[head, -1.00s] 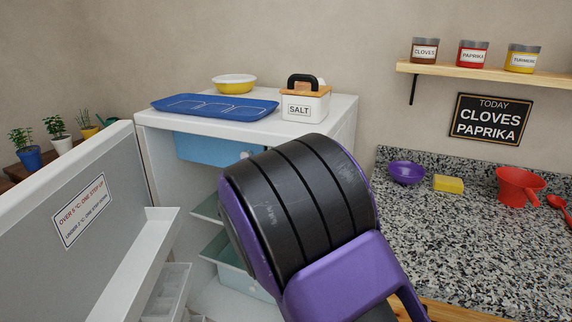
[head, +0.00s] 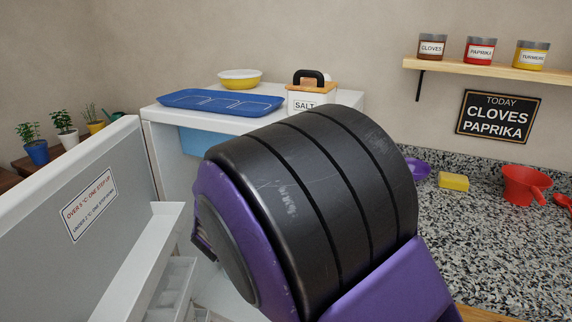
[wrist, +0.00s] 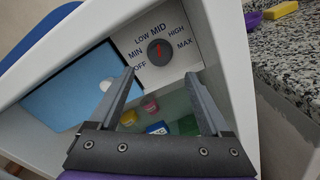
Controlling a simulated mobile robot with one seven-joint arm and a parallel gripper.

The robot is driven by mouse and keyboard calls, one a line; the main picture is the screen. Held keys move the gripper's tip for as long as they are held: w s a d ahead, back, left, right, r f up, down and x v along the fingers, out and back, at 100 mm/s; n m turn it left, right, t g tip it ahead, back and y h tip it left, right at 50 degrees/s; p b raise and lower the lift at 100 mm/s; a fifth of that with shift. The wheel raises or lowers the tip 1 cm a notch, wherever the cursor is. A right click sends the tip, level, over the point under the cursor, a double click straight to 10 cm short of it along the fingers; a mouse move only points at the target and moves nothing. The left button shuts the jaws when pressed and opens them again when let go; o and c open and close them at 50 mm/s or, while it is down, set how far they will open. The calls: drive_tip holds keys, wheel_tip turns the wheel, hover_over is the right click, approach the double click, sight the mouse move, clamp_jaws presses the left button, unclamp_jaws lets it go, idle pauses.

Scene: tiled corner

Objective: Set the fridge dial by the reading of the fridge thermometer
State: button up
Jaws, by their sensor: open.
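The fridge dial (wrist: 159,52) is a dark round knob on a white panel inside the open fridge. Labels OFF, MIN, LOW, MID, HIGH and MAX ring it, and its red mark points up, roughly toward MID. My gripper (wrist: 158,76) is open in the wrist view, its fingers below and either side of the dial, apart from it and empty. A sign (head: 89,204) on the open fridge door (head: 95,170) reads over 5 °C one step up, under 2 °C one step down. I cannot make out a thermometer reading; my arm hides most of the fridge inside in the head view.
A blue panel (wrist: 70,78) with a pale round spot is left of the dial. Several small coloured items lie below. On the fridge top (head: 165,116) are a blue tray (head: 215,101), a yellow bowl (head: 240,80) and a salt box (head: 312,97). A speckled counter (head: 480,220) is at right.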

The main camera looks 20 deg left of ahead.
drive_tip(key=s, duration=0.8)
drive_tip(key=shift+a, duration=0.3)
